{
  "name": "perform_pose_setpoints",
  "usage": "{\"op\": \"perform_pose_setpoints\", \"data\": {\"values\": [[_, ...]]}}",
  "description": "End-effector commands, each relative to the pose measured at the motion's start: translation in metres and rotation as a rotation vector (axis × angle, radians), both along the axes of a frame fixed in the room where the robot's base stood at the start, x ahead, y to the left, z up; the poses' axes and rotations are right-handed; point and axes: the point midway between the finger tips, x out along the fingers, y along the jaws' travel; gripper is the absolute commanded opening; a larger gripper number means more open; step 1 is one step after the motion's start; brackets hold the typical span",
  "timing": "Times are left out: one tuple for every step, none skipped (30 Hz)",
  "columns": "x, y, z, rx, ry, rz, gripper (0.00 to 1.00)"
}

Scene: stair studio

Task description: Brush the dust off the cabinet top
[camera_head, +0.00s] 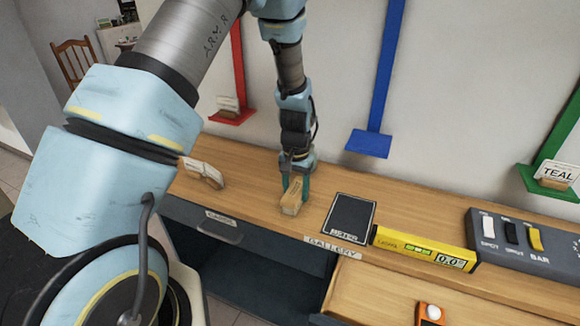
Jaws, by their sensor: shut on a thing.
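The cabinet top (262,170) is a long light-wood surface running along the wall. My gripper (298,182) points down over its middle and is shut on a small tan wooden block (291,203), perhaps the brush. The block is at or just above the wood; I cannot tell whether it touches. Its underside is hidden, and no bristles show. I cannot make out dust on the cabinet top at this size.
A black pad (349,219) lies right of the block, then a yellow level (425,248) and a grey switch box (525,248). A small wooden item with a pale label (203,172) lies left. Red, blue (368,143) and green wall brackets stand behind.

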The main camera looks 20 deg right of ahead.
Motion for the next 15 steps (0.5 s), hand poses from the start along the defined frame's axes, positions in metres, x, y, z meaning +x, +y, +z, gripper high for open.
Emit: {"op": "perform_pose_setpoints", "data": {"values": [[0.001, 0.000, 0.006, 0.000, 0.000, 0.000, 0.00], [0.002, -0.001, 0.018, -0.003, -0.003, 0.000, 0.00], [0.002, -0.001, 0.026, -0.003, -0.001, 0.001, 0.00], [0.002, -0.001, 0.026, -0.001, -0.001, 0.001, 0.00], [0.002, -0.001, 0.029, 0.000, 0.000, 0.001, 0.00], [0.003, -0.001, 0.032, 0.000, 0.000, 0.001, 0.00], [0.003, -0.001, 0.035, -0.001, -0.001, 0.002, 0.00], [0.004, -0.001, 0.038, -0.001, -0.001, 0.002, 0.00], [0.004, -0.001, 0.041, -0.001, -0.001, 0.002, 0.00], [0.005, -0.001, 0.044, -0.001, -0.001, 0.002, 0.00], [0.005, -0.001, 0.047, -0.001, -0.001, 0.002, 0.00], [0.006, -0.001, 0.050, -0.001, -0.001, 0.002, 0.00], [0.006, -0.001, 0.053, -0.001, -0.001, 0.002, 0.00], [0.007, -0.001, 0.056, -0.001, -0.001, 0.002, 0.00], [0.007, -0.001, 0.060, -0.001, -0.001, 0.003, 0.00]]}}
